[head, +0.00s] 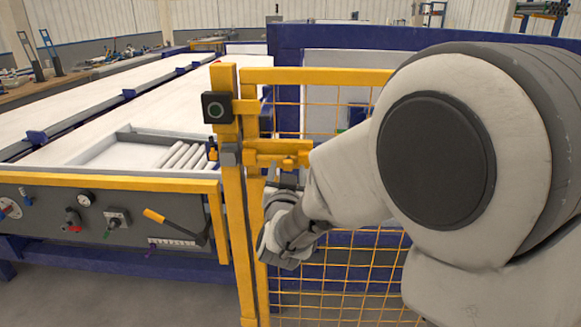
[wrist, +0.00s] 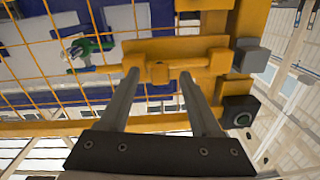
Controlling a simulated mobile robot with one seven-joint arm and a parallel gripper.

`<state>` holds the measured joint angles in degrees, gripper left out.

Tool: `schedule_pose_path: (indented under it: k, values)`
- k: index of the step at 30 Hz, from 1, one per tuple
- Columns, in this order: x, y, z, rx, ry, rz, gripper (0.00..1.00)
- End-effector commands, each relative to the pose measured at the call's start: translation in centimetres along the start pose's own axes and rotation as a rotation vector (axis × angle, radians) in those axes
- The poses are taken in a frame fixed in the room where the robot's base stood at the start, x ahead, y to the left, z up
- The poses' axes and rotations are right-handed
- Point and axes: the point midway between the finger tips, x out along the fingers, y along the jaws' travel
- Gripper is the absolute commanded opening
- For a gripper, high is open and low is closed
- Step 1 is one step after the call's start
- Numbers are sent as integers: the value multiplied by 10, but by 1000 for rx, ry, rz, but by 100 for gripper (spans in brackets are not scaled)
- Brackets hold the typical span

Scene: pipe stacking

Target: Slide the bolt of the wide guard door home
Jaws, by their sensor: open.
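The wide guard door (head: 330,76) is a yellow frame with wire mesh, standing beside a yellow post (head: 228,180). Its yellow bolt (head: 280,150) sits on the door's edge, level with a grey block (head: 229,154) on the post. In the wrist view, which looks turned over, the bolt's plate (wrist: 200,46) carries a rod with a small yellow knob (wrist: 159,72); the grey block (wrist: 249,58) is to the right. My gripper (wrist: 160,75) is open, its two fingertips on either side of the knob. Contact cannot be told. In the head view my arm hides the fingers.
A black box with a green-ringed button (head: 215,108) is on the post above the grey block. A control panel (head: 110,215) with knobs and a yellow-handled lever (head: 170,222) stands at left. Behind it a tray holds several pale pipes (head: 185,156). Long white tables extend behind.

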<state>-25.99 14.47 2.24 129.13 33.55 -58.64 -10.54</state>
Motion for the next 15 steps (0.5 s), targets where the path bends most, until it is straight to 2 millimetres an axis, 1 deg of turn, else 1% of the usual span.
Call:
schedule_pose_path:
  k: [8, 9, 14, 15]
  values:
    - [3, 0, 0, 0, 1, 0, 64]
    - [2, 0, 0, 0, 1, 0, 62]
    - [2, 0, 0, 0, 1, 0, 34]
    - [2, 0, 0, 0, 1, 0, 26]
